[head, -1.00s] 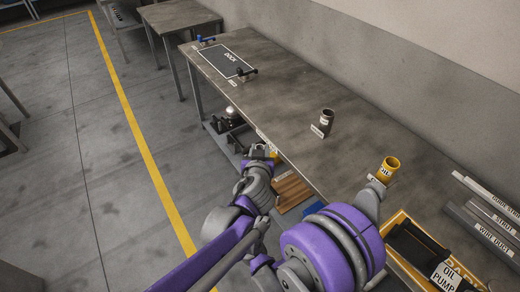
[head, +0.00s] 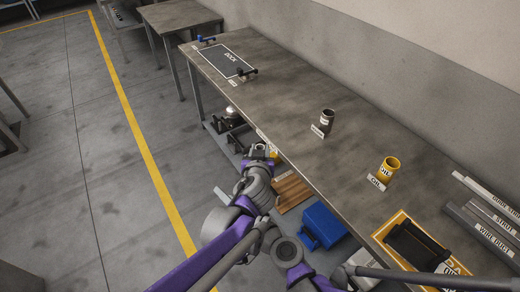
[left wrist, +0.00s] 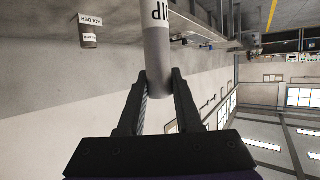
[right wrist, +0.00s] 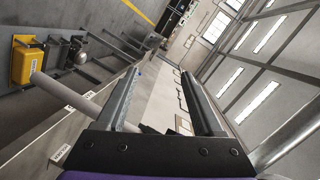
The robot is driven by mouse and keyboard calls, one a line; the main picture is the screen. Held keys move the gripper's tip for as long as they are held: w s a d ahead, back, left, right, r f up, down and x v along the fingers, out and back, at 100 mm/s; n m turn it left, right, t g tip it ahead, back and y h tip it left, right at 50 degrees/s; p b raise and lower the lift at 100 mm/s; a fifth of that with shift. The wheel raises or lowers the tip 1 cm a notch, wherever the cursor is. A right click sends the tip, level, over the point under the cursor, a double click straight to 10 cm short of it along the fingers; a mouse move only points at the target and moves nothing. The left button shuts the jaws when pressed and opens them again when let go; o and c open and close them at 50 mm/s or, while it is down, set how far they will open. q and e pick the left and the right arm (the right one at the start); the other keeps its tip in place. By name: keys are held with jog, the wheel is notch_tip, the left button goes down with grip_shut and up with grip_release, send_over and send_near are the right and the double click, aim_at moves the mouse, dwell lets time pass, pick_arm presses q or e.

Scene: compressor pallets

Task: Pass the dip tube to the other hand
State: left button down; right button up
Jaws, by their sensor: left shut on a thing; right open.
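The dip tube (left wrist: 156,45) is a grey tube with dark lettering. In the left wrist view, my left gripper (left wrist: 160,80) is shut on it, and it runs up out of the frame. In the head view, my left gripper (head: 262,151) is beside the bench's front edge, where the tube is hard to make out. In the right wrist view, my right gripper (right wrist: 160,75) is open, with nothing between its fingers. A pale tube (right wrist: 60,90), apparently the dip tube, shows left of the left finger and is partly hidden by it. I cannot make out my right gripper in the head view.
The bench (head: 290,115) bears a dark cup (head: 327,120), a yellow cup (head: 389,168) and a yellow-edged tray (head: 381,234). A blue bin (head: 322,224) is low beside the bench. Its middle top is mostly clear. The wall stands behind.

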jog(key=s+d+f+n+g+h, duration=0.2)
jog(key=s+d+h, duration=0.3)
jog(key=d, duration=0.7)
jog(key=s+d+f+n+g+h, duration=0.3)
jog(key=s+d, duration=0.5)
jog(key=d, duration=0.3)
jog(key=shift+s+d+g+h, duration=0.4)
jog(key=shift+g+h, duration=0.5)
jog(key=shift+g, duration=0.2)
